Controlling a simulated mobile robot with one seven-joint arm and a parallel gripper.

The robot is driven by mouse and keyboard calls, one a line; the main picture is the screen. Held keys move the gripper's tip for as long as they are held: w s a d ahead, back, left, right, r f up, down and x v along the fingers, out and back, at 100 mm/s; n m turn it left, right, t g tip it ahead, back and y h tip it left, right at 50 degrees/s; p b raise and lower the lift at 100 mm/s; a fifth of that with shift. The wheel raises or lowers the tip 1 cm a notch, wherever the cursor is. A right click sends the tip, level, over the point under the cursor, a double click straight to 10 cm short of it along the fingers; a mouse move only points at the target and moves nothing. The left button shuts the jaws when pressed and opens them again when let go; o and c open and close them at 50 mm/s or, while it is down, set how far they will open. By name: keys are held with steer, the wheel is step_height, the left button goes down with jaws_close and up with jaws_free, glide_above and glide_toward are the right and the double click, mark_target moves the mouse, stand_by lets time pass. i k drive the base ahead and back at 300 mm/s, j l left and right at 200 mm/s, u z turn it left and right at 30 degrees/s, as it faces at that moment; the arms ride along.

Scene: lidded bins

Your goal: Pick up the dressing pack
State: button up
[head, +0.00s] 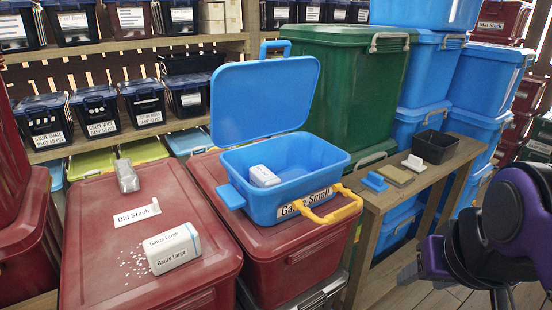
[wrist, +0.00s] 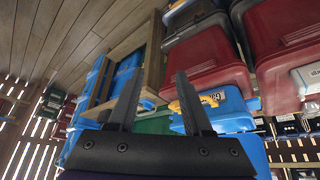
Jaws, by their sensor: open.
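A white pack labelled "Gauze Large" (head: 173,249) lies on the left red bin's lid in the head view. A smaller white pack (head: 264,176) lies inside the open blue bin (head: 280,209), labelled "Gauze Small". A grey wrapped pack (head: 127,176) lies farther back on the red lid. I cannot tell which of these is the dressing pack. My gripper (wrist: 158,72) is open in the wrist view, its two fingers apart with nothing between them. It is away from the packs, with my arm at the right of the head view.
The left red bin (head: 90,220) has white scraps and a loose label on its lid. The blue bin's lid (head: 263,95) stands open. A wooden bench (head: 400,190) holds small blocks and a black tray (head: 434,147). Stacked blue bins (head: 478,90) stand behind.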

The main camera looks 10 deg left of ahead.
mark_target(167, 251)
steer(key=u, duration=1.7)
steer(key=i+j+z, duration=0.15)
steer(key=j, duration=0.4)
steer(key=i+j+z, duration=0.15)
steer(key=j, duration=0.4)
steer(key=j+u, duration=0.25)
steer(key=j, duration=0.45)
steer(key=l+z, duration=0.25)
steer(key=l, duration=0.35)
